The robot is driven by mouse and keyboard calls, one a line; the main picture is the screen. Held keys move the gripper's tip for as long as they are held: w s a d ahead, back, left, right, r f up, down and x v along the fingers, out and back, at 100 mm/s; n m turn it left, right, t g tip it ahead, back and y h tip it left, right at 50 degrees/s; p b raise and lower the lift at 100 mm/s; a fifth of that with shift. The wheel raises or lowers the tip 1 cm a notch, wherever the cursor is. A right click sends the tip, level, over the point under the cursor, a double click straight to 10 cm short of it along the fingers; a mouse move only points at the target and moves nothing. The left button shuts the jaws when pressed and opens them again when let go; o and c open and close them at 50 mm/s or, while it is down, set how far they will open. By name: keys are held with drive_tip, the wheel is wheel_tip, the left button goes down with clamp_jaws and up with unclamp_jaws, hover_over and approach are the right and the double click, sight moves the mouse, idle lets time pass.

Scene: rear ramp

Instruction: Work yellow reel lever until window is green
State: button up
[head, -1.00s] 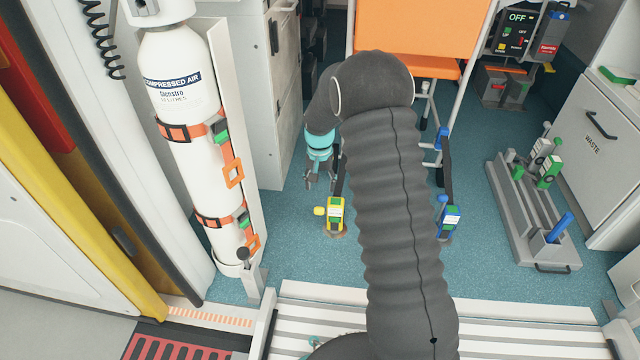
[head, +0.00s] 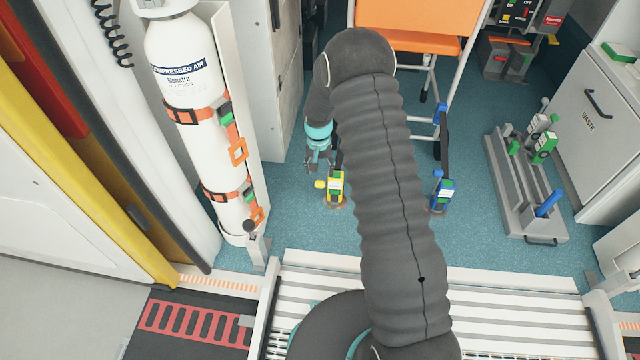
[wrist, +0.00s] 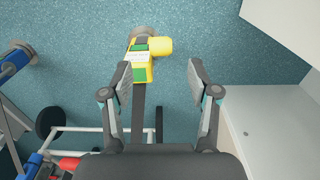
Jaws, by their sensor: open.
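The yellow reel (head: 335,187) stands on the blue floor, with a dark strap running up from it. Its yellow lever (head: 320,184) sticks out to the left in the head view. In the wrist view the yellow reel (wrist: 141,62) lies ahead between the fingers, nearer the left one, and its lever (wrist: 160,46) points right. Green patches show on the reel; I cannot tell which is the window. My gripper (head: 318,166) is open and empty, just above and left of the reel in the head view. The fingers also show in the wrist view (wrist: 164,90), apart from the lever.
A blue reel (head: 441,194) with a strap stands to the right. The compressed air cylinder (head: 195,100) and its rack stand to the left. An orange-seated chair (head: 418,42) is behind. A grey tool tray (head: 520,195) lies at right. Blue floor between the reels is clear.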

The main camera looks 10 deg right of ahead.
sight(320, 183)
wheel_tip(320, 183, down, 9)
drive_tip(key=shift+d+f, duration=0.1)
idle(0.3)
clamp_jaws()
